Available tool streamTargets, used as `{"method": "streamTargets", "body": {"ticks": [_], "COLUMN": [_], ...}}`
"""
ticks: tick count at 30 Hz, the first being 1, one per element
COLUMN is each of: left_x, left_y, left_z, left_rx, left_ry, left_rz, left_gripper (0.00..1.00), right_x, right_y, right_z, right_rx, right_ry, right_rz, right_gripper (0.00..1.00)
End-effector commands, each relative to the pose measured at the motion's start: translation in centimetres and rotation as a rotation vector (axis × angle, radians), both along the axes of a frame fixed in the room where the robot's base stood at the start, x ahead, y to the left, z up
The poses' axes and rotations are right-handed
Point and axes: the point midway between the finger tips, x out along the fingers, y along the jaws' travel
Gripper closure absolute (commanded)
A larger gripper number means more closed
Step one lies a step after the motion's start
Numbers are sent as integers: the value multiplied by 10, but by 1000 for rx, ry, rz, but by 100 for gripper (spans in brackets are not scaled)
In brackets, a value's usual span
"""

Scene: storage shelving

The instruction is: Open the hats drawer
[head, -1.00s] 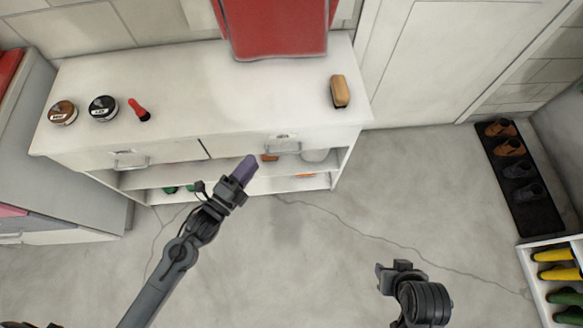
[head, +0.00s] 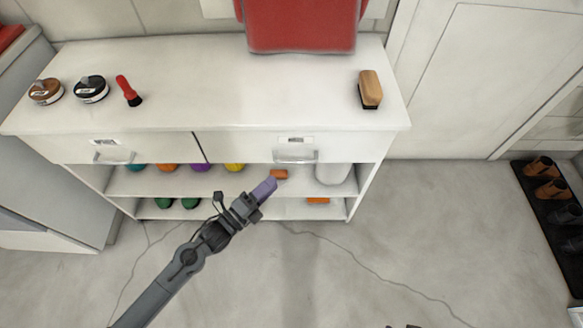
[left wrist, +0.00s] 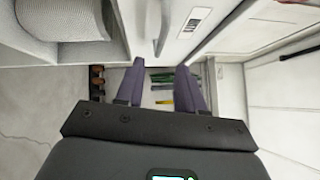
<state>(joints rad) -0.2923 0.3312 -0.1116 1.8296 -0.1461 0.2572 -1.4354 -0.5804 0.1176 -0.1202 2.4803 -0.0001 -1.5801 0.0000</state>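A white cabinet (head: 240,85) has two shut drawers side by side under its top. The left drawer (head: 150,149) and the right drawer (head: 235,146) each have a metal handle and a small label too small to read, so I cannot tell which is hats. My left gripper (head: 272,184) is just below and in front of the right drawer's handle (head: 296,156), apart from it. In the left wrist view its purple fingers (left wrist: 160,72) are spread and empty, with a handle (left wrist: 164,28) and label (left wrist: 195,19) ahead. Only a dark sliver, likely my right gripper, shows at the bottom edge.
Two polish tins (head: 91,89), a red-handled brush (head: 129,91), a wooden brush (head: 370,89) and a red item (head: 300,25) are on or above the top. Open shelves (head: 140,184) below hold colourful items. Floor in front is clear; a shoe mat (head: 570,238) lies right.

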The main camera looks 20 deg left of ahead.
Motion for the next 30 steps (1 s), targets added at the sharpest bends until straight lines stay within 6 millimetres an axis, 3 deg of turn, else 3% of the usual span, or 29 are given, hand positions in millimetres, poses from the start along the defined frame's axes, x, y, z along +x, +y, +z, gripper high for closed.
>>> {"method": "streamTargets", "body": {"ticks": [15, 21, 30], "left_x": [71, 82, 84], "left_y": [-30, -35, -35], "left_z": [10, 12, 12], "left_rx": [-1, 1, 1], "left_ry": [-2, 0, 1], "left_rz": [1, -1, -1], "left_gripper": [62, 62, 62], "right_x": [0, 0, 0], "right_y": [0, -1, -2], "right_z": [-14, -16, -16], "right_rx": [2, -2, -7], "right_ry": [-1, 0, 0], "right_rz": [-2, 1, 5], "right_gripper": [57, 57, 57]}}
